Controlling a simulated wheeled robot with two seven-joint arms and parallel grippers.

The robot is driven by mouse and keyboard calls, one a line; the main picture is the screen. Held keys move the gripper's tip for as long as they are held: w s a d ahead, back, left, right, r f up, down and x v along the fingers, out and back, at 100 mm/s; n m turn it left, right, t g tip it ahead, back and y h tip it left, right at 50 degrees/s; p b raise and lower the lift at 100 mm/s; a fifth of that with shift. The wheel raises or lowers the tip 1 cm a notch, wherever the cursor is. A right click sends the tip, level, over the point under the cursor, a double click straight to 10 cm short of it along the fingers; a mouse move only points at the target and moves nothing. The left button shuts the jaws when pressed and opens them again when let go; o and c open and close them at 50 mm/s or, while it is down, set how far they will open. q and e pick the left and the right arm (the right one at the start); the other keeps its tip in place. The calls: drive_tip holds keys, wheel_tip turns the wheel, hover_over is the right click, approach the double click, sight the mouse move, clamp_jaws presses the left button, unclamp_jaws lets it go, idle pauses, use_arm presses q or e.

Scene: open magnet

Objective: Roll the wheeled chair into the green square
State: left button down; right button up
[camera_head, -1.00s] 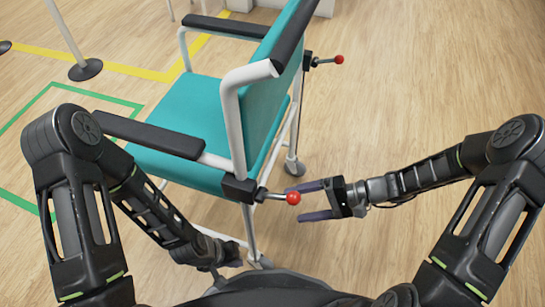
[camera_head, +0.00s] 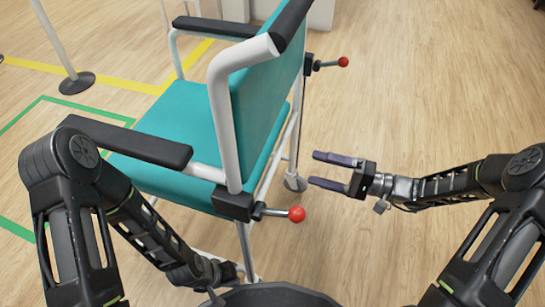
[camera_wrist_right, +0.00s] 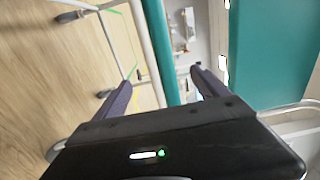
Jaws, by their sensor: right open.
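The wheeled chair (camera_head: 188,118) has a teal seat and back, white tubes and black armrests. It stands upright in front of me, its back toward me, with red-knobbed levers (camera_head: 296,214) at its rear. The green square (camera_head: 88,108) is outlined on the floor to the left, partly hidden by the chair and my left arm. My right gripper (camera_head: 311,169) is open and empty, right of the chair, fingers pointing at its back frame. In the right wrist view the fingers (camera_wrist_right: 163,88) spread before the frame and teal back. My left gripper (camera_head: 215,275) is low by the chair's near rear leg, its fingers unclear.
A yellow floor line (camera_head: 130,84) runs beyond the green one. A post with a round black base (camera_head: 77,83) stands at the upper left. A pale box-like object (camera_head: 320,14) is at the top. The wooden floor on the right (camera_head: 440,90) is clear.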

sight(270, 157)
drive_tip(key=b+x, duration=0.2)
drive_tip(key=x, duration=1.2)
drive_tip(key=shift+a, duration=0.15)
drive_tip(key=shift+c, duration=0.4)
clamp_jaws()
